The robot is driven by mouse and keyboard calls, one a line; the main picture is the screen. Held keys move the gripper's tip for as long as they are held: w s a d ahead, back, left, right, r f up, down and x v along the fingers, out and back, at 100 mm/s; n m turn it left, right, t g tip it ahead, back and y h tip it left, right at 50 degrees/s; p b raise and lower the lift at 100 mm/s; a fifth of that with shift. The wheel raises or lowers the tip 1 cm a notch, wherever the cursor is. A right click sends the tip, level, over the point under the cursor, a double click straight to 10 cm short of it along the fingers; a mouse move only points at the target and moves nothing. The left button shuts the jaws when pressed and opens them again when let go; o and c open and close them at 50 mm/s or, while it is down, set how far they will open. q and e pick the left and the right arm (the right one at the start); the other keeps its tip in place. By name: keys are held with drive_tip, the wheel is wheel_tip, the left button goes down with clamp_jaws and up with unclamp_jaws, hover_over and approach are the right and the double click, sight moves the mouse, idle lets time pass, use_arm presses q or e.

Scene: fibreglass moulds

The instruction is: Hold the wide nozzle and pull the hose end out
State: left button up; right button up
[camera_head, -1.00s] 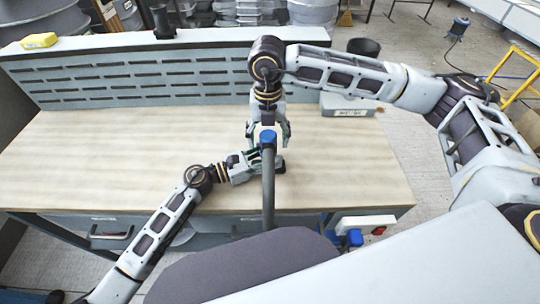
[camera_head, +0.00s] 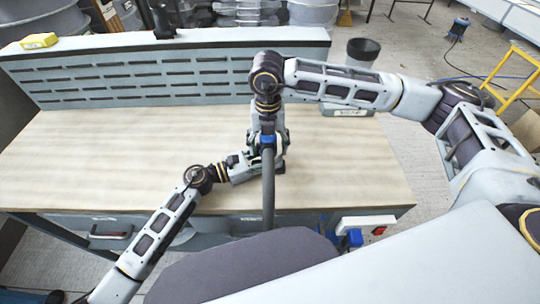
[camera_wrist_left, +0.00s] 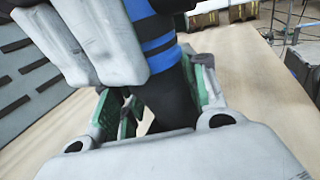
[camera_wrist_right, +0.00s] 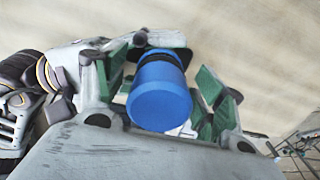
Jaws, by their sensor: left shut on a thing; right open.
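The hose end has a blue cap (camera_head: 267,139), and a grey hose (camera_head: 268,195) runs from it down the picture past the table's front edge. The blue cap (camera_wrist_right: 160,95) lies between the green-padded fingers of my right gripper (camera_head: 267,146), which is open around it from above. Blue bands (camera_wrist_left: 157,35) on a black body show in the left wrist view. My left gripper (camera_wrist_left: 165,95), low over the table, is shut on the dark lower part, the nozzle (camera_wrist_left: 172,105). The nozzle is mostly hidden in the head view.
The wooden tabletop (camera_head: 110,150) is clear at the left. A slotted grey back panel (camera_head: 140,75) stands behind it, with a yellow object (camera_head: 38,41) on top. A grey box (camera_head: 345,106) is at the back right. A red-switch box (camera_head: 365,226) is at the front edge.

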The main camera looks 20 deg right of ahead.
use_arm(q)
drive_tip(key=shift+f, duration=0.1)
use_arm(e)
drive_tip(key=shift+c, duration=0.4)
idle(0.4)
drive_tip(key=c, duration=1.3)
drive_tip(key=shift+r, duration=3)
use_arm(q)
drive_tip(key=o, duration=1.2)
drive_tip(key=shift+c, duration=0.2)
drive_tip(key=shift+a, duration=0.1)
drive_tip(key=shift+s+a, duration=0.2)
drive_tip(key=shift+a, duration=1.75)
drive_tip(key=shift+s+a, duration=0.25)
drive_tip(key=shift+a, duration=1.75)
drive_tip(key=shift+s+a, duration=0.2)
drive_tip(key=shift+a, duration=1.75)
